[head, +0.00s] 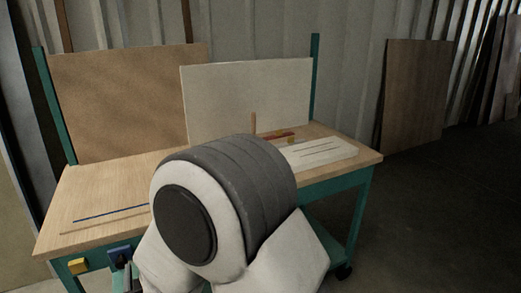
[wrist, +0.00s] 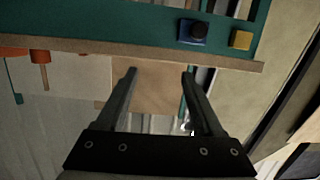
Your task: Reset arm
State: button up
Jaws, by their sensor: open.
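My gripper (wrist: 160,73) shows in the wrist view with its two dark fingers apart and nothing between them. Part of it may show as a dark shape at the bottom left of the head view, but my arm hides most of that area. The wooden workbench (head: 95,195) with a teal frame stands in front of me in the head view. In the wrist view its teal front (wrist: 100,35) and wooden edge (wrist: 235,62) lie beyond the fingertips, and the fingers appear clear of them.
Blue (head: 119,254) and yellow (head: 78,266) parts sit on the bench front. A thin blue rod (head: 110,213) lies on the left of the top. A pale slotted board (head: 325,152) lies at right. Upright panels (head: 245,100) stand behind. Floor at right (head: 430,220) is clear.

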jog(key=w+d+r+m+g+h, duration=0.1)
jog(key=w+d+r+g, duration=0.1)
jog(key=w+d+r, duration=0.6)
jog(key=s+d+r+m+g+h, duration=0.1)
jog(key=d+r, duration=0.1)
jog(key=d, duration=0.5)
jog(key=s+d+r+h, duration=0.1)
jog(key=d+r, duration=0.2)
jog(key=d, duration=0.4)
jog(key=s+d+r+m+g+h, duration=0.1)
jog(key=s+d+m+g+h, duration=0.15)
jog(key=s+d, duration=0.75)
jog(key=s+d+r+m+g+h, duration=0.1)
jog(key=s+d+m+g+h, duration=0.15)
jog(key=s+d, duration=0.75)
jog(key=w+d+r+p, duration=0.1)
jog(key=r+p, duration=0.9)
jog(key=w+d+r+p, duration=0.1)
jog(key=w+r+p, duration=0.1)
jog(key=r+p, duration=0.9)
jog(key=shift+r+t, duration=0.15)
jog(key=shift+t, duration=0.15)
jog(key=shift+w+d, duration=0.1)
jog(key=c, duration=0.3)
